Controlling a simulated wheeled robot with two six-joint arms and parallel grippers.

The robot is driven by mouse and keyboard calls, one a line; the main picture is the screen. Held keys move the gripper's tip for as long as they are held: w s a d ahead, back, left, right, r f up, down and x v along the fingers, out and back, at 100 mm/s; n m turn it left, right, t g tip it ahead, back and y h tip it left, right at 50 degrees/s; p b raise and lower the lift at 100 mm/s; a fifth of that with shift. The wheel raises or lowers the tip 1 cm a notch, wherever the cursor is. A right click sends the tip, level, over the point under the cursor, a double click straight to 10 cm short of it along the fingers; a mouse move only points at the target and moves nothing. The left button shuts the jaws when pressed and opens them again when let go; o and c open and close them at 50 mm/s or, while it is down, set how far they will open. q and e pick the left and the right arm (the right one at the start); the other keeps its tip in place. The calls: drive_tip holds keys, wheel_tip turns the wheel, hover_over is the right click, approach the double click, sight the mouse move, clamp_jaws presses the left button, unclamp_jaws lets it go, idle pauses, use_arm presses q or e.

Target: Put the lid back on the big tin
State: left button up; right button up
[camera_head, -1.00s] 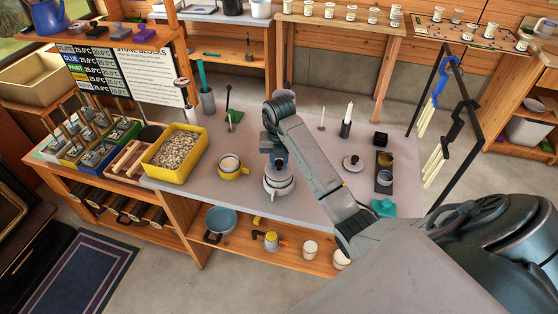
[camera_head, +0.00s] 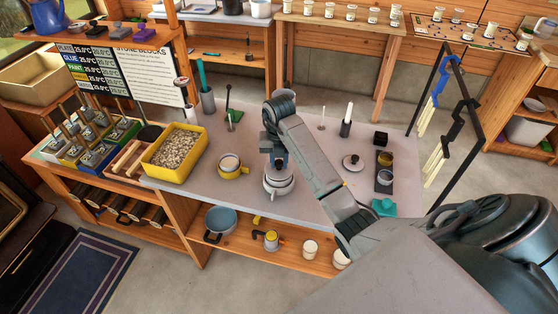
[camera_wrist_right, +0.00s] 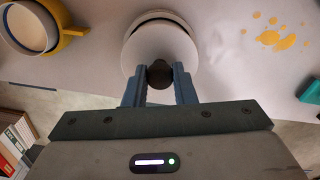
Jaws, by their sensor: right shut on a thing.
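My right gripper (camera_wrist_right: 160,80) is shut on the dark knob (camera_wrist_right: 160,72) of a pale round lid (camera_wrist_right: 160,52). In the head view this gripper (camera_head: 278,162) is over the big tin (camera_head: 278,190), which stands near the table's front edge. In the wrist view the lid covers most of the tin (camera_wrist_right: 160,16), and a dark curved band shows along its far side. I cannot tell whether the lid is seated on the rim. My left gripper is out of view.
A yellow-handled cup (camera_head: 231,166) stands left of the tin, beside a yellow tub of pebbles (camera_head: 158,168). A smaller knobbed lid (camera_head: 353,162) and a dark tray (camera_head: 384,187) lie to the right. Orange spots (camera_wrist_right: 275,40) mark the tabletop.

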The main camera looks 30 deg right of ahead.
drive_tip(key=shift+f, duration=0.1)
idle(0.7)
drive_tip(key=o, duration=1.5)
drive_tip(key=shift+r+p, duration=1.05)
drive_tip(key=shift+r, duration=0.35)
drive_tip(key=shift+r+p, duration=2.15)
drive_tip(key=shift+r, duration=0.05)
